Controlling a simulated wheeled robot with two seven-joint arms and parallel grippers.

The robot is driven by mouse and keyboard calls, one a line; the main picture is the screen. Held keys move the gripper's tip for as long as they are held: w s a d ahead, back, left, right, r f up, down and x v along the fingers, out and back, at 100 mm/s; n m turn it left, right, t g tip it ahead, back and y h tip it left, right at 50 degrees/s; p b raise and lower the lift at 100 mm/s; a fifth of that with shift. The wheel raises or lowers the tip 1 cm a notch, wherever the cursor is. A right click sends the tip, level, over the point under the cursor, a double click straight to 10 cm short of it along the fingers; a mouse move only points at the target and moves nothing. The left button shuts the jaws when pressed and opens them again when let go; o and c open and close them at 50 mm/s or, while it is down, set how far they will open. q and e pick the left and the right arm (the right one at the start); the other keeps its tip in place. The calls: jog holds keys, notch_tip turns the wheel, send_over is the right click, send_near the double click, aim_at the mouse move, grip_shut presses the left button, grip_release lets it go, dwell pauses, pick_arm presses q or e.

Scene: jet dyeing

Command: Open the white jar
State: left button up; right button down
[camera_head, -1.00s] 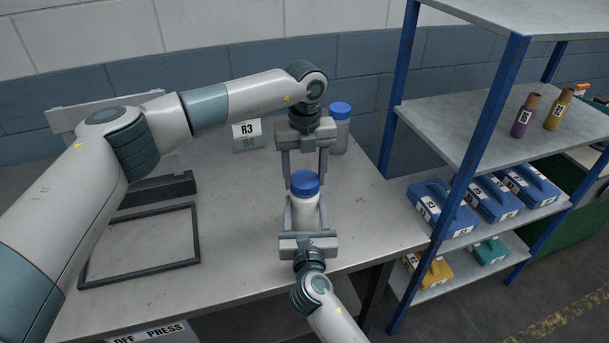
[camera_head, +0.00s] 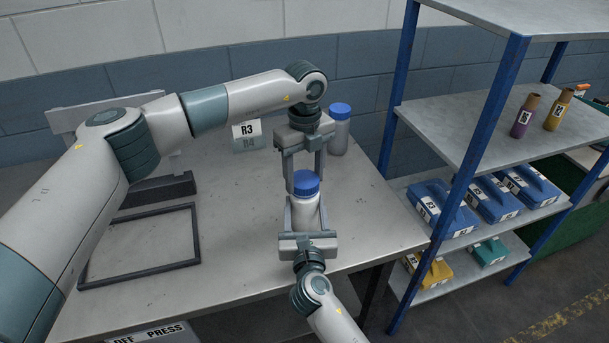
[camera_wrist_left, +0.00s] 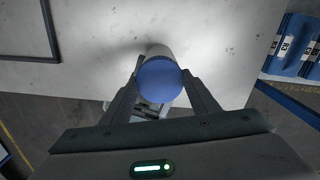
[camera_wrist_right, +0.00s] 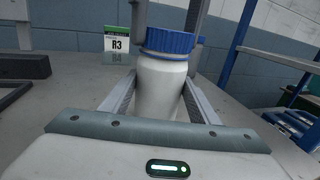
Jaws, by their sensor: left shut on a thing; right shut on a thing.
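The white jar (camera_head: 305,215) stands upright near the table's front edge with its blue lid (camera_head: 306,184) on top. My right gripper (camera_head: 306,206) is shut on the jar's body from the front; the right wrist view shows the white body (camera_wrist_right: 162,88) between its fingers. My left gripper (camera_head: 305,178) points down from above and is shut on the blue lid, which fills the space between its fingers in the left wrist view (camera_wrist_left: 158,80). In the right wrist view the lid (camera_wrist_right: 168,41) sits on the jar's neck.
An R3/R4 sign (camera_head: 247,135) and a dark frame (camera_head: 140,268) are on the table (camera_head: 235,215). A blue-posted shelf (camera_head: 450,125) holding bottles and bins stands to the right.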

aim_at(305, 179)
pick_arm(q)
jog(key=shift+r, duration=0.4)
jog(key=shift+r, duration=0.65)
jog(key=shift+r, duration=2.05)
pick_arm(e)
jog(key=c, duration=0.6)
grip_release()
jog(key=shift+s, duration=0.15)
